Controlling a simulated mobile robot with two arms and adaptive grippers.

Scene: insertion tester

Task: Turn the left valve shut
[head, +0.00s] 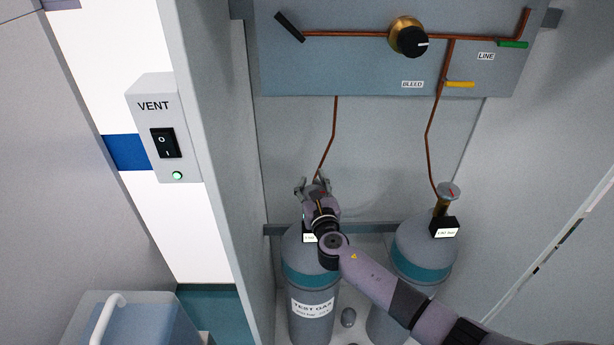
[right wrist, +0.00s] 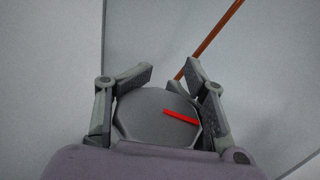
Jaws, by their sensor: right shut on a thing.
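The left gas cylinder (head: 304,272), labelled "TEST GAS", stands in the cabinet. Its valve top is mostly hidden behind my right gripper (head: 315,185) in the head view. In the right wrist view the left valve (right wrist: 150,118) is a grey, many-sided knob with a red pointer mark (right wrist: 181,118) slanting slightly down to the right. The fingers of my right gripper (right wrist: 160,92) are on both sides of the knob, shut on it. My left gripper is not in view.
A second cylinder (head: 424,248) with its own valve (head: 448,191) stands to the right. A panel (head: 340,72) with a black knob (head: 413,41) and copper pipes hangs above. The cabinet side wall and VENT switch box (head: 165,130) are left. A copper pipe (right wrist: 212,42) rises behind the knob.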

